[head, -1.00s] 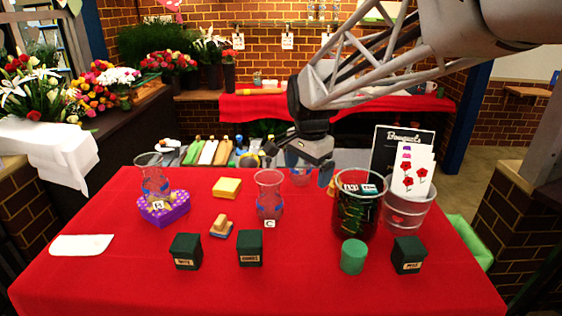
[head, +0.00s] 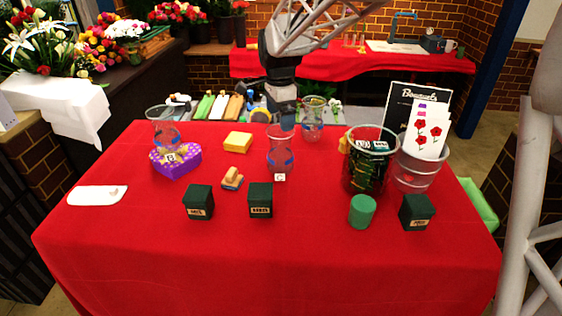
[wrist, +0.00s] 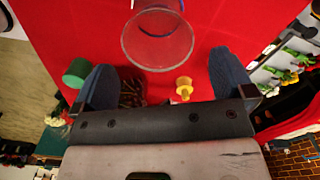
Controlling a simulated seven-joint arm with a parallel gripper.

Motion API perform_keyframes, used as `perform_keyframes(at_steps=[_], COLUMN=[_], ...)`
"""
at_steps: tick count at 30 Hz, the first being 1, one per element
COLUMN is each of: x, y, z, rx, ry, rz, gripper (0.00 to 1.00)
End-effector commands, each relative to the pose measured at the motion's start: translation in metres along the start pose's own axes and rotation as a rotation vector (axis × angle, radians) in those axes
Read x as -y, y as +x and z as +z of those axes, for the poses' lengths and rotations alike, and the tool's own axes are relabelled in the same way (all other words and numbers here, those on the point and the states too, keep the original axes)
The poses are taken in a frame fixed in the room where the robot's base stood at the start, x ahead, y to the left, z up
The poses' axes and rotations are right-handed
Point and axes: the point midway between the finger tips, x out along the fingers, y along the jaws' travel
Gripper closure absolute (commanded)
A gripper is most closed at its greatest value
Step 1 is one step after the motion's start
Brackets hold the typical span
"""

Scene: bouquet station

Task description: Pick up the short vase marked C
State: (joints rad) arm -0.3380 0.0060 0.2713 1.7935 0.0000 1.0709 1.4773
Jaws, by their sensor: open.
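The short vase marked C (head: 281,157) is clear glass with a blue band and stands upright on the red table. A white tag with C (head: 279,177) is at its foot. My gripper (head: 286,122) is open and points down at the vase's top in the head view, partly covering its rim. I cannot tell whether they touch there. In the wrist view, a round glass rim (wrist: 157,62), apparently the same vase, lies ahead of my two spread fingers (wrist: 164,82), with nothing held between them.
Another glass vase (head: 312,131) stands close behind to the right. A vase (head: 164,128) stands by the purple heart box (head: 176,165) on the left. The dark glass bucket (head: 369,171) and card bucket (head: 415,177) are at right. Dark green boxes (head: 260,193) stand in front.

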Motion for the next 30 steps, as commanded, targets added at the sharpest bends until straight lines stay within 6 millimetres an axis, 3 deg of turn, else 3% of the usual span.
perform_keyframes(at_steps=[12,23,30], x=[-0.001,-0.001,-0.002], y=[0.025,0.026,0.042], z=[0.0,0.0,0.0], rx=[0.0,0.0,0.0], ry=[-0.001,-0.001,-0.001], rz=[0.0,0.0,0.002], gripper=[0.0,0.0,0.0])
